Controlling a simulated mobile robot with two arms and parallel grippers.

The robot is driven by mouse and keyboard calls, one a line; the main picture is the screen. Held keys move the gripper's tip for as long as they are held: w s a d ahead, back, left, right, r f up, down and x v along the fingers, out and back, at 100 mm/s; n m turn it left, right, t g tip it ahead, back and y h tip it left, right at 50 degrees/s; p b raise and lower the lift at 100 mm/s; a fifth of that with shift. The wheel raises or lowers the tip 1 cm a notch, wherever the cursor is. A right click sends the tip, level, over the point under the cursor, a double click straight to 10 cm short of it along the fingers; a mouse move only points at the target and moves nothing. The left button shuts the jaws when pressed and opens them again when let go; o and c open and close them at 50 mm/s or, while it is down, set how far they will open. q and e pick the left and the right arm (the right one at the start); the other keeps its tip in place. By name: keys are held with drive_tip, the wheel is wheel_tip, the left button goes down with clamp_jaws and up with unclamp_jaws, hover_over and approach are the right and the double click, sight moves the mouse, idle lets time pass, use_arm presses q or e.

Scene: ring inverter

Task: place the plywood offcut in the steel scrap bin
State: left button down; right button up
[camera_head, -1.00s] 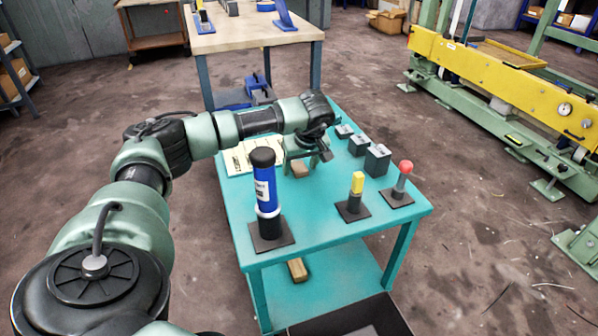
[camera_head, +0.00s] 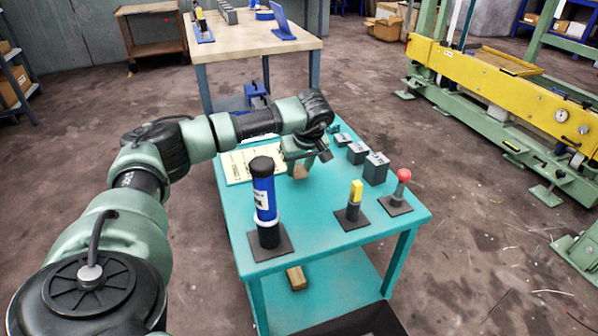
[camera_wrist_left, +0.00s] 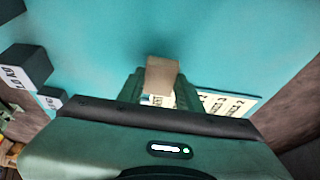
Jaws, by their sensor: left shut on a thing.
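My left gripper (camera_head: 300,168) is over the back middle of the teal table. It is shut on the plywood offcut (camera_head: 299,173), a small light-brown block mostly hidden by the gripper in the head view. In the left wrist view the offcut (camera_wrist_left: 161,75) sits between the fingertips (camera_wrist_left: 158,88). It looks close above the tabletop; the exact gap is hard to tell. A dark open bin (camera_head: 398,324), probably the steel scrap bin, is on the floor at the table's front, cut off by the picture's bottom edge. My right gripper is out of view.
On the teal table (camera_head: 325,228) stand a blue cylinder (camera_head: 264,195), yellow-topped (camera_head: 355,195) and red-topped (camera_head: 402,185) posts, and several grey weights (camera_head: 376,168). A printed sheet (camera_head: 238,167) lies at left. Another wooden block (camera_head: 296,278) is on the lower shelf.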

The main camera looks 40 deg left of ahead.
sight(299, 171)
use_arm(q)
wheel_tip(299, 171, up, 6)
drive_tip(key=shift+r+p, duration=0.2)
drive_tip(key=shift+p, duration=0.4)
wheel_tip(299, 171, up, 11)
drive_tip(key=p, duration=0.2)
drive_tip(key=shift+r, duration=0.15)
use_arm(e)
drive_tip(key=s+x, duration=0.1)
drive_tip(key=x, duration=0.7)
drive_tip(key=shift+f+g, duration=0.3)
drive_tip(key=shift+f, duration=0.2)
